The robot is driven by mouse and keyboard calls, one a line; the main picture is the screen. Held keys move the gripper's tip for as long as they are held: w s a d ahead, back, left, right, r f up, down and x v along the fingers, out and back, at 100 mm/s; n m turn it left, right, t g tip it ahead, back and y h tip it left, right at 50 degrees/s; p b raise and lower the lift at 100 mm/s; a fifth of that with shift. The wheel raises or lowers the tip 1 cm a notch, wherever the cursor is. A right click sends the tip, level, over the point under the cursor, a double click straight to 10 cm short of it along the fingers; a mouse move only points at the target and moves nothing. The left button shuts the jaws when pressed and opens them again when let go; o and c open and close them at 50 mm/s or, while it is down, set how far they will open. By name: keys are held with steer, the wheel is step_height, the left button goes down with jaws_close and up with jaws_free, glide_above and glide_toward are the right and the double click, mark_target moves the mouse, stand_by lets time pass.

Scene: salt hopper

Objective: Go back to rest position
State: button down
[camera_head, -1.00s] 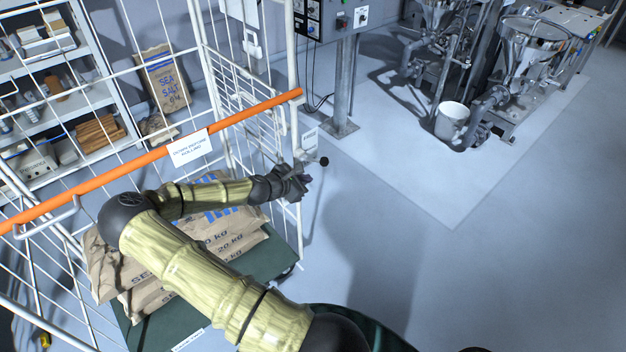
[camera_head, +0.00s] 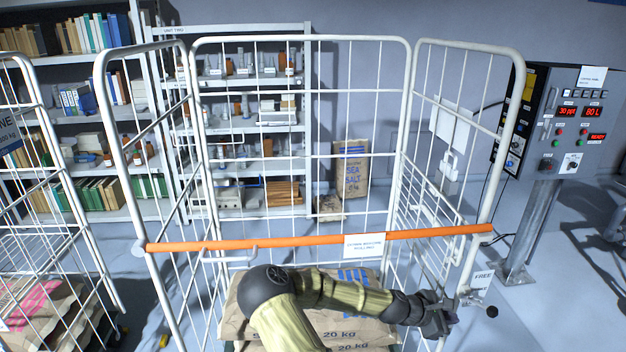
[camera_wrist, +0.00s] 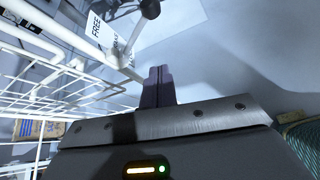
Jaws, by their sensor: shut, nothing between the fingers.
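My gripper (camera_head: 446,316) is at the right front post of a white wire roll cage (camera_head: 300,40), near a lever with a black knob (camera_head: 491,311) and a tag reading FREE (camera_head: 482,283). In the wrist view the two fingers (camera_wrist: 157,86) are together with nothing between them. The black knob (camera_wrist: 150,9) and FREE tag (camera_wrist: 97,32) show beyond them, apart from the fingertips. My arm reaches low across the front of the cage, in front of the sacks.
An orange bar (camera_head: 290,241) with a label crosses the cage front. Paper sacks (camera_head: 335,326) marked 20 kg lie inside. Another cage (camera_head: 50,215) stands left, shelves (camera_head: 255,120) behind, and a control panel (camera_head: 570,120) on a post right. Floor at the right is partly clear.

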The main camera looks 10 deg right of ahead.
steer(key=s+a+f+m+y, duration=0.1)
steer(key=s+a+m+y, duration=0.25)
steer(key=a, duration=0.25)
steer(key=s+a+f+m+y, duration=0.2)
steer(key=a+m+y, duration=0.25)
steer(key=a, duration=0.25)
steer(key=s+a+r+m+t+y, duration=0.1)
steer(key=s+a+r+m+y, duration=0.1)
steer(key=a+r, duration=0.5)
steer(key=s+a+r+m+t+y, duration=0.1)
steer(key=s+a+r+m+y, duration=0.1)
steer(key=s+a+r+m, duration=0.2)
steer(key=a+r+m, duration=0.1)
steer(key=a+r, duration=0.2)
steer(key=a, duration=0.3)
steer(key=shift+s, duration=0.35)
steer(key=shift+w+a, duration=0.1)
